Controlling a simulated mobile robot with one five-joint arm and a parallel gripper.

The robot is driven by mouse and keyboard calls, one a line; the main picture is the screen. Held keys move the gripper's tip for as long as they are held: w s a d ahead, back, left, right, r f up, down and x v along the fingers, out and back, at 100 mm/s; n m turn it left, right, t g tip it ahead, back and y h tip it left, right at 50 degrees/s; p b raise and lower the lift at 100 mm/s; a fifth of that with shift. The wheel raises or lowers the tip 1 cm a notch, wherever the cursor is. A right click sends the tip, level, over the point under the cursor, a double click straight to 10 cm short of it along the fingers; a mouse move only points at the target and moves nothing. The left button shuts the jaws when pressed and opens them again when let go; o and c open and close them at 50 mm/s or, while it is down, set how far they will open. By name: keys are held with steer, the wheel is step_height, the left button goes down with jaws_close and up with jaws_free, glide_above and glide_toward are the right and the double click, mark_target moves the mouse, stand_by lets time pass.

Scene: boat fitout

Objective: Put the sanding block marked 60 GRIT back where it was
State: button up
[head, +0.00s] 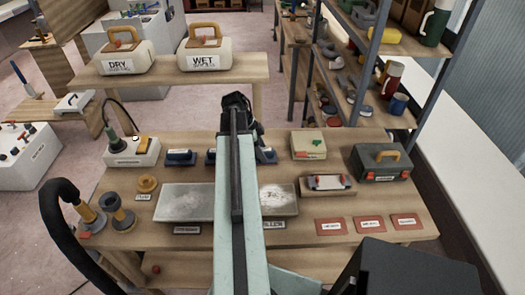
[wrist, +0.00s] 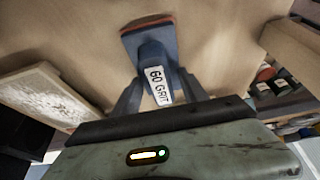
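The sanding block marked 60 GRIT (wrist: 152,52) is dark blue with a reddish-orange edge and a white label. In the wrist view it sits between the two fingers of my gripper (wrist: 160,88), which look closed on its sides. The label faces the wrist camera. In the head view my gripper (head: 240,108) is over the back middle of the workbench (head: 310,225), and my arm hides most of what is under it. A blue block (head: 180,157) stands at the back left of the bench, with another (head: 211,158) partly hidden beside my arm.
A grey metal plate (head: 185,203) lies left of my arm. A corded tool on a white base (head: 132,150), a cream box (head: 308,144), a wooden tray (head: 328,187), a toolbox (head: 380,162) and red sheets (head: 368,224) surround it. The DRY and WET containers (head: 205,55) stand behind.

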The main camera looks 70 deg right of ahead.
mark_target(263, 149)
steer(key=p+v, duration=0.3)
steer(key=shift+s+r, duration=0.15)
steer(key=shift+r, duration=0.1)
steer(key=w+a, duration=0.1)
steer(key=w, duration=0.2)
steer(key=w+a, duration=0.2)
steer(key=w, duration=0.2)
steer(key=w+a, duration=0.1)
steer(key=w, duration=0.3)
steer(key=shift+w+a+f, duration=0.1)
steer(key=shift+w+a, duration=0.1)
steer(key=shift+w, duration=0.05)
